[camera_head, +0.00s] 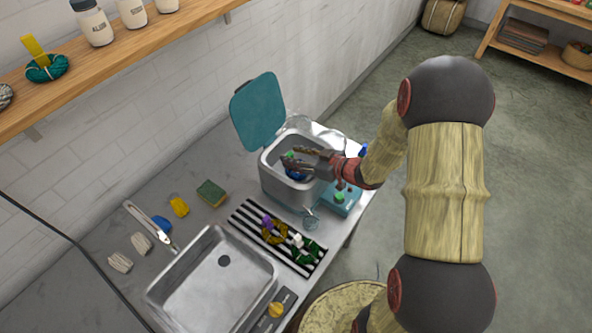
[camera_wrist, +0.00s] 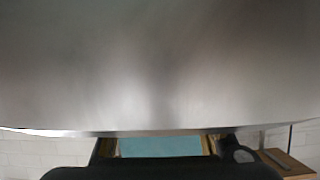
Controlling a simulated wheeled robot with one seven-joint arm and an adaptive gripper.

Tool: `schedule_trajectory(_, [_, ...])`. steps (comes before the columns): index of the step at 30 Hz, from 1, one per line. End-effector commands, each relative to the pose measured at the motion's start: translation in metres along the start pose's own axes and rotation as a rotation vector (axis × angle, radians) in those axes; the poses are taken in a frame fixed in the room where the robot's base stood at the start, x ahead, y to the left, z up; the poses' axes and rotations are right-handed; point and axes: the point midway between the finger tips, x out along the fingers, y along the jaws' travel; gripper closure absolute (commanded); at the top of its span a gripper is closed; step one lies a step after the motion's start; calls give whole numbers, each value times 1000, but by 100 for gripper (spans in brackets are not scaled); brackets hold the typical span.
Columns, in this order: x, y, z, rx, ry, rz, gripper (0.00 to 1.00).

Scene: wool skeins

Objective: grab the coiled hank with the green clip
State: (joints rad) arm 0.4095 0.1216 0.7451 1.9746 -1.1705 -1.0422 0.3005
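A blue coiled hank (camera_head: 296,173) is in the grey bin with the raised teal lid, partly hidden by my gripper. A small green piece, which looks like its clip, shows between my fingertips. My gripper (camera_head: 289,156) reaches in from the right over the bin's mouth. Its fingers look spread apart, one on each side of the green piece; I see no clear contact. In the wrist view a large grey surface fills most of the picture and the hank does not show.
The grey bin (camera_head: 275,186) has its teal lid (camera_head: 258,110) standing open behind it. A teal box (camera_head: 346,208) with a green piece on it is beside the bin. A striped mat (camera_head: 250,216) holds other hanks with purple and white clips. A metal sink (camera_head: 205,285) lies front left.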

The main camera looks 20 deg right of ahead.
Motion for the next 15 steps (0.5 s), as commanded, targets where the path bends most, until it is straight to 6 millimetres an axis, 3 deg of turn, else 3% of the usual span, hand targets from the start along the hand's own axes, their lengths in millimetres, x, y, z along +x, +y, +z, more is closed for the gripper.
schedule_trajectory(5, [19,0,0,-2,-1,0,61])
schedule_trajectory(13, [20,1,0,-1,-1,1,61])
schedule_trajectory(15, [20,1,-1,-1,-1,1,65])
